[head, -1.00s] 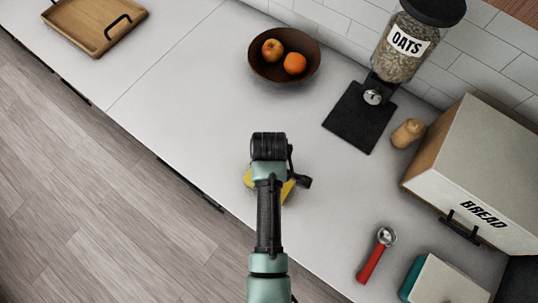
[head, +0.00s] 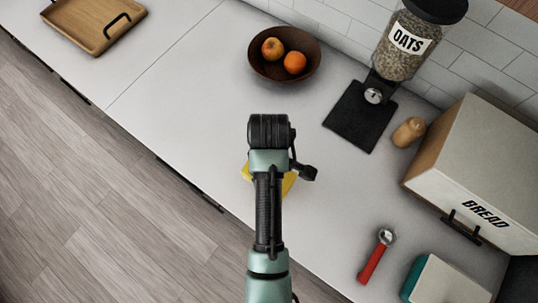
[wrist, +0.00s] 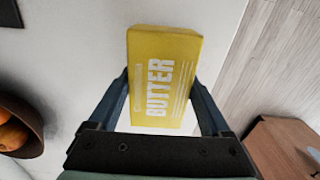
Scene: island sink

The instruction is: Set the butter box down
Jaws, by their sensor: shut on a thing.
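The yellow butter box (wrist: 163,75) is between the two fingers of my gripper (wrist: 162,100) in the wrist view, with its BUTTER label facing the camera. My gripper is shut on it. In the head view only yellow edges of the butter box (head: 289,184) show beside my arm, over the front part of the pale counter (head: 190,120). My arm hides the fingers and most of the box there. I cannot tell whether the box touches the counter.
A brown bowl (head: 257,66) with fruit stands behind. An oats dispenser (head: 405,50), a wooden shaker (head: 408,132), a bread box (head: 480,150) and a red-handled scoop (head: 371,264) are to the right. A wooden tray (head: 95,22) lies far left. The counter around my gripper is clear.

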